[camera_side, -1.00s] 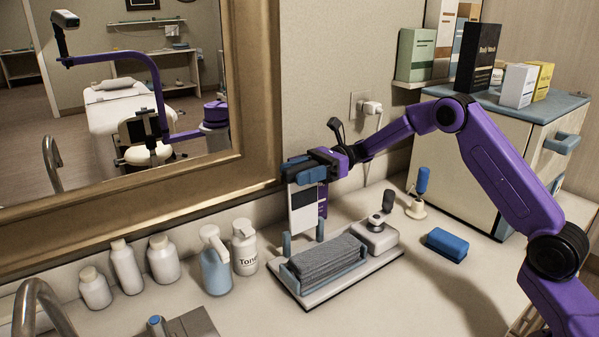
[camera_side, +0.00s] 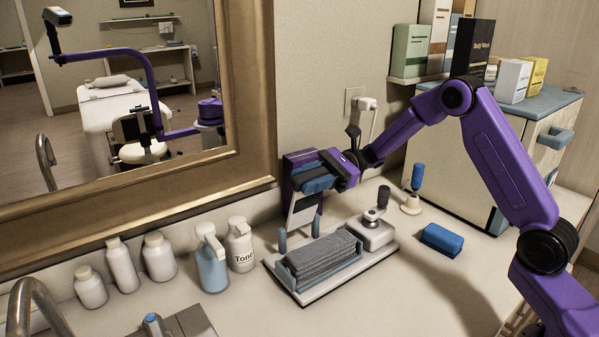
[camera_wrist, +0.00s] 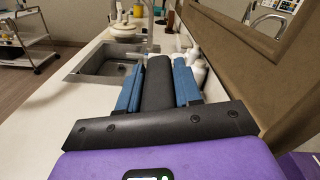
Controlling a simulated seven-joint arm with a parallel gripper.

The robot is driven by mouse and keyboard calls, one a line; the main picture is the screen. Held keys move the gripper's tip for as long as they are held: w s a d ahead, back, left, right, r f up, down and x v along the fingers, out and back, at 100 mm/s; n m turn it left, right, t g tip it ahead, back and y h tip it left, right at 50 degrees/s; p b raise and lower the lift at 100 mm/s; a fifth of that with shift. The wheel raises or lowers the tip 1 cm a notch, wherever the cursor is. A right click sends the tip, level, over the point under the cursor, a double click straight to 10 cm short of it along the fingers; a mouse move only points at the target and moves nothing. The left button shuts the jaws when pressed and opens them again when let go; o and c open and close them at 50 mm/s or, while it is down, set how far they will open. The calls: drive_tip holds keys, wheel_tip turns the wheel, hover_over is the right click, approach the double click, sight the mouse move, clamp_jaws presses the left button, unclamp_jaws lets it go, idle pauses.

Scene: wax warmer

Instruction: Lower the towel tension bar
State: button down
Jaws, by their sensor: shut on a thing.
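My gripper (camera_side: 316,180) is shut on the towel tension bar. In the wrist view, the bar's dark grey rounded grip (camera_wrist: 158,88) lies between the two blue fingers of my gripper (camera_wrist: 158,72). In the side view, the bar's pale flat arm (camera_side: 304,212) runs down from my gripper towards the back of the tray, near the blue posts, and leans. It is raised above the folded grey towels (camera_side: 321,258), which lie in a blue-sided holder on the white tray (camera_side: 345,285). My gripper hides the bar's top end.
A pale unit with a dark knob (camera_side: 371,230) stands on the tray's right end. A blue block (camera_side: 441,240) and a blue-handled tool (camera_side: 415,190) are to the right. Several bottles (camera_side: 212,262) stand left of the tray. The mirror frame (camera_side: 245,185) is close behind.

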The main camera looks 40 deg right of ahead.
drive_tip(key=shift+s+d+f+n, duration=0.1)
drive_tip(key=shift+s+f+n, duration=1.65)
drive_tip(key=shift+f+n, duration=0.2)
drive_tip(key=shift+s+a+f+n, duration=0.1)
drive_tip(key=shift+s+f+n, duration=1.7)
drive_tip(key=shift+f, duration=0.3)
drive_tip(key=shift+s+d+f+n, duration=0.1)
drive_tip(key=shift+s+f+n, duration=1.6)
drive_tip(key=shift+f+n, duration=0.3)
drive_tip(key=c, duration=0.8)
unclamp_jaws()
drive_tip(key=shift+w, duration=0.1)
drive_tip(key=shift+c, duration=0.2)
drive_tip(key=shift+r, duration=0.1)
